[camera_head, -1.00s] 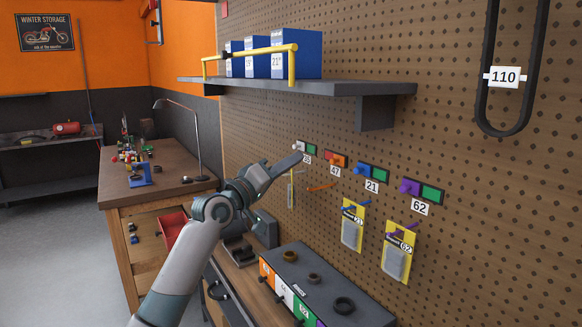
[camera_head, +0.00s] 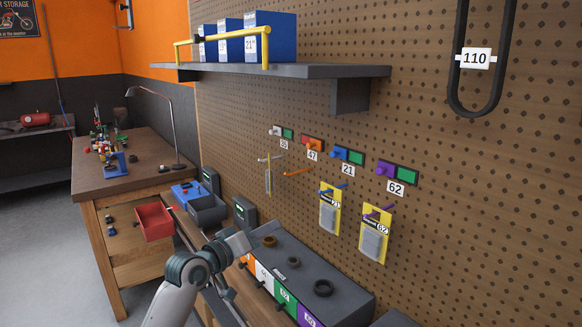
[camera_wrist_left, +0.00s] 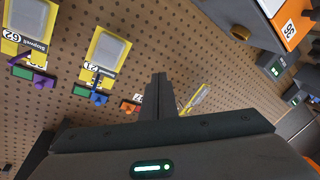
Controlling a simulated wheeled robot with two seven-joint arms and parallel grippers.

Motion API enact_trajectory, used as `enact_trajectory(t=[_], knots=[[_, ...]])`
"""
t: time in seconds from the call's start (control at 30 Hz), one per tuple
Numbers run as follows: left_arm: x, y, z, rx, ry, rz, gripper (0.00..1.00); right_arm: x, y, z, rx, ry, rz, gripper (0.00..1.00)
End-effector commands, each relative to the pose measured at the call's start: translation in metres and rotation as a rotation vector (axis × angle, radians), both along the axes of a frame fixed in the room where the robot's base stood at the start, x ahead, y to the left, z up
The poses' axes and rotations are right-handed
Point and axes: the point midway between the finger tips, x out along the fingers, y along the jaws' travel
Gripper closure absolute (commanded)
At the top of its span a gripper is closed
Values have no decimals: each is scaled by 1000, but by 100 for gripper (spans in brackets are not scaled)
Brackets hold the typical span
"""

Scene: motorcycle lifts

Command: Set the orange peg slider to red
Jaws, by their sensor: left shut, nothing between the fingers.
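The orange peg slider (camera_head: 313,144) is on the pegboard above the label 47, between the white and blue sliders. A reddish patch shows with its orange knob, and no green is visible; the exact knob position is too small to tell. It also shows in the left wrist view (camera_wrist_left: 130,107), left of my fingers. My left gripper (camera_head: 242,241) is shut and empty, low in front of the board, below and left of the slider and apart from it. In the left wrist view its closed fingers (camera_wrist_left: 161,92) point toward the board. My right gripper is not in view.
White (camera_head: 276,131), blue (camera_head: 340,152) and purple (camera_head: 385,169) sliders show green at their right. A grey box with rings (camera_head: 322,288) stands below. A shelf (camera_head: 290,70) juts out above.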

Motion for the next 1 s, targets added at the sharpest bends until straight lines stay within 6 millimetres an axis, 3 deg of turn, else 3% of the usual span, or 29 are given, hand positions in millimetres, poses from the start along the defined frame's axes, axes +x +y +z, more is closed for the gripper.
enact_trajectory(t=[0.03, 0.2, 0.5, 0.8, 1.0], knots=[[-15, 1, -32, 41, 29, 3, 100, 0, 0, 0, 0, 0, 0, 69], [-66, 11, -117, 187, 113, 18, 100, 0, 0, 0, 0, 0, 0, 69], [-178, 43, -244, 443, 283, 34, 100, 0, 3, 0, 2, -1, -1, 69], [-314, 89, -331, 689, 484, 35, 100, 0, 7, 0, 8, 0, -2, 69], [-400, 121, -360, 830, 613, 29, 100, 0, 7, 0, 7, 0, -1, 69]])
